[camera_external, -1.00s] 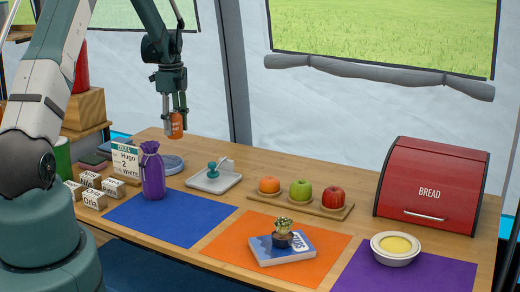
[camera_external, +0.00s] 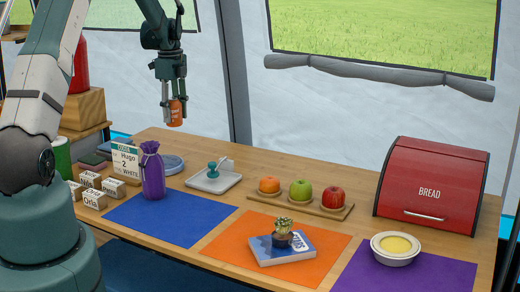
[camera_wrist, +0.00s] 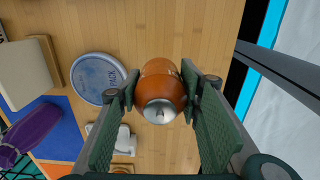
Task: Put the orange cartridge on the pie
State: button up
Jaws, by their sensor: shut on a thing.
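The orange cartridge (camera_external: 176,112) is a small orange can with a silver end. My gripper (camera_external: 174,116) is shut on it and holds it in the air above the back left of the table. In the wrist view the cartridge (camera_wrist: 160,86) sits between the two green finger pads, silver end toward the camera. A shallow white dish with a yellow filling, which looks like the pie (camera_external: 396,245), stands on the purple mat at the front right. It is far to the right of my gripper and is not seen in the wrist view.
A red bread box (camera_external: 430,187) stands behind the dish. A fruit board (camera_external: 330,211), a white tray (camera_external: 222,184), a purple bag (camera_external: 152,172) and a plant on a blue book (camera_external: 264,252) lie between. A round grey-blue tin (camera_wrist: 97,78) is below my gripper.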

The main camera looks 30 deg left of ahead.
dwell(0.4)
jog(key=s+d+r+m, duration=0.2)
jog(key=d+m, duration=0.3)
jog(key=d, duration=4.4)
jog(key=s+d+m, duration=0.2)
jog(key=s+d, duration=0.7)
jog(key=d, duration=0.4)
jog(key=s+d+r+m+p, duration=0.1)
jog(key=s+d+m, duration=0.1)
jog(key=s+d, duration=0.7)
jog(key=s+d+m, duration=0.1)
jog(key=s+d, duration=0.8)
jog(key=d, duration=0.8)
jog(key=shift+s+r+m, duration=0.35)
jog(key=shift+s+m, duration=0.05)
jog(key=shift+f, duration=0.1)
jog(key=shift+f+b, duration=0.35)
jog(key=shift+f, duration=2.7)
